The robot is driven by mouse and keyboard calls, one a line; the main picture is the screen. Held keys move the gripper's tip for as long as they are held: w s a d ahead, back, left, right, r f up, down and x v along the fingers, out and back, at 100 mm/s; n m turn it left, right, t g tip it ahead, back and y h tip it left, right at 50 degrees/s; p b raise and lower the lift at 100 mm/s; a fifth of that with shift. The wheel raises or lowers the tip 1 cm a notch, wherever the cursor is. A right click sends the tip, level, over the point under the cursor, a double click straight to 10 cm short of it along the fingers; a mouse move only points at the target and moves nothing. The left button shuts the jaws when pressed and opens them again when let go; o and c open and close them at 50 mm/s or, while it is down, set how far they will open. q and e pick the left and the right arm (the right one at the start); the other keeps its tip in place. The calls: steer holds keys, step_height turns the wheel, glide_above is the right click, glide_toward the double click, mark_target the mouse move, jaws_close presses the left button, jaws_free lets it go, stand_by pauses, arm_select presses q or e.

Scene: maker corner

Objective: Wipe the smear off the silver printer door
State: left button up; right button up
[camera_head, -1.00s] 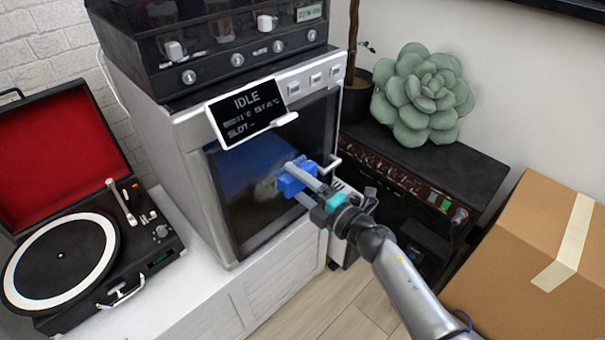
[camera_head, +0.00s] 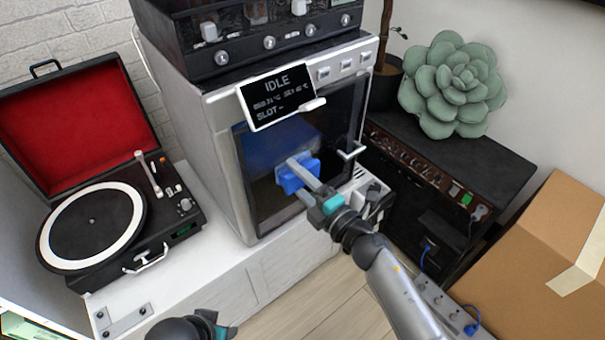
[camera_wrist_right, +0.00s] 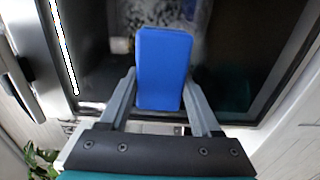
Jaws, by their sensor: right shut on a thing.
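The silver printer (camera_head: 228,155) stands on a white cabinet, its dark glass door (camera_head: 285,215) facing me. My right gripper (camera_head: 303,175) is shut on a blue sponge (camera_head: 290,181) in front of the glass. In the right wrist view the sponge (camera_wrist_right: 162,70) stands between the fingers of the right gripper (camera_wrist_right: 160,100). A pale mottled patch (camera_wrist_right: 198,14) shows behind it; I cannot tell whether it is smear or the interior. Contact between sponge and glass is not clear. Part of my left gripper (camera_head: 212,324) shows at the bottom edge, its fingertips hidden.
A door handle (camera_head: 352,152) sticks out at the door's right. A tilted display (camera_head: 276,96) overhangs the glass. An open turntable (camera_head: 95,225) stands left. A black amplifier (camera_head: 440,165) with a succulent (camera_head: 455,85) and a cardboard box (camera_head: 550,240) are right.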

mark_target(288, 183)
steer(key=shift+s+a+r, duration=0.1)
steer(key=shift+s+a, duration=0.4)
steer(key=shift+a, duration=0.25)
steer(key=shift+s+a, duration=0.5)
steer(key=shift+a, duration=0.25)
steer(key=shift+r+p, duration=1)
steer(key=shift+p, duration=0.25)
steer(key=shift+w+d+f, duration=0.1)
steer(key=shift+w+d, duration=0.05)
steer(key=shift+d, duration=0.1)
steer(key=shift+w+d+f, duration=0.1)
steer(key=shift+w+d, duration=0.4)
steer(key=shift+d, duration=0.3)
steer(key=shift+w+d, duration=0.45)
steer(key=shift+d, duration=0.3)
steer(key=shift+w+d+b, duration=0.45)
steer(key=shift+w+d, duration=0.6)
steer(key=shift+d, duration=0.25)
steer(key=shift+w+d+b, duration=0.45)
steer(key=shift+w+d, duration=0.55)
steer(key=shift+d, duration=0.3)
steer(key=shift+w+d, duration=0.4)
steer(key=shift+d, duration=0.1)
